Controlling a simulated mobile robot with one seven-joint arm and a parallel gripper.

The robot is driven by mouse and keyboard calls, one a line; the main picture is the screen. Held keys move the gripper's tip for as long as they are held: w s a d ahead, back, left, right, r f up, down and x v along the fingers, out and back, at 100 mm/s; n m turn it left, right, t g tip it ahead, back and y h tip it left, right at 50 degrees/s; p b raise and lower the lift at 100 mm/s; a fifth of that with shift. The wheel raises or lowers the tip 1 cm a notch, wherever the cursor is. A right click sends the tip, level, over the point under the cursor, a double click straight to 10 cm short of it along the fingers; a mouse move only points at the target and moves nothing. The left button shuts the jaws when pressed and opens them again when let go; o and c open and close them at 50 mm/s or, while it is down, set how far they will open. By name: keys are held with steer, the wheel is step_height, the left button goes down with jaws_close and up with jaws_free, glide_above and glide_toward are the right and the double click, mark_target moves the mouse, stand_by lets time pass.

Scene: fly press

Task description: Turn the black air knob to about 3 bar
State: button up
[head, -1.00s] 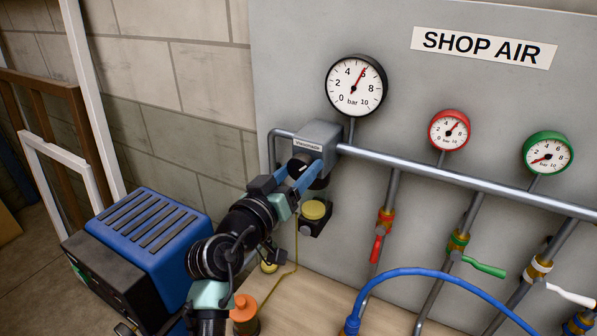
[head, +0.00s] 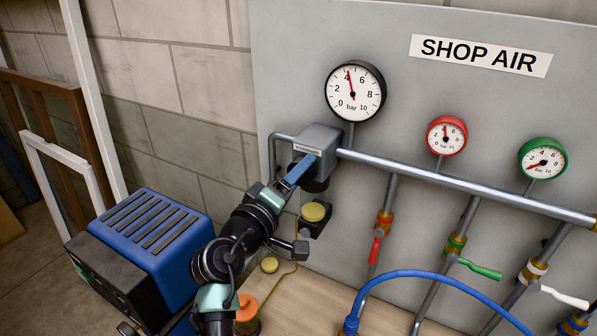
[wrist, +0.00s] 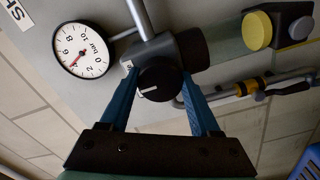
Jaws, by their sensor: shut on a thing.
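The black air knob (wrist: 160,84) sits on the front of the grey regulator block (head: 317,140). In the wrist view it shows a white pointer line and lies between the blue fingers. My gripper (wrist: 160,78) is shut on the knob, one finger on each side. In the head view my gripper (head: 304,172) reaches the regulator from below left and hides most of the knob. The large white gauge (head: 362,103) above the regulator has its red needle close to 4 bar; it also shows in the wrist view (wrist: 90,42).
The red-rimmed gauge (head: 446,135) reads around 4. The green-rimmed gauge (head: 543,158) reads low. Pipes with red, green and white valve levers and a blue hose (head: 430,274) fill the right. A blue machine (head: 155,235) stands at left.

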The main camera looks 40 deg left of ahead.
steer(key=shift+n, duration=0.4)
steer(key=o, duration=1.4)
steer(key=b+v, duration=0.4)
steer(key=v, duration=0.9)
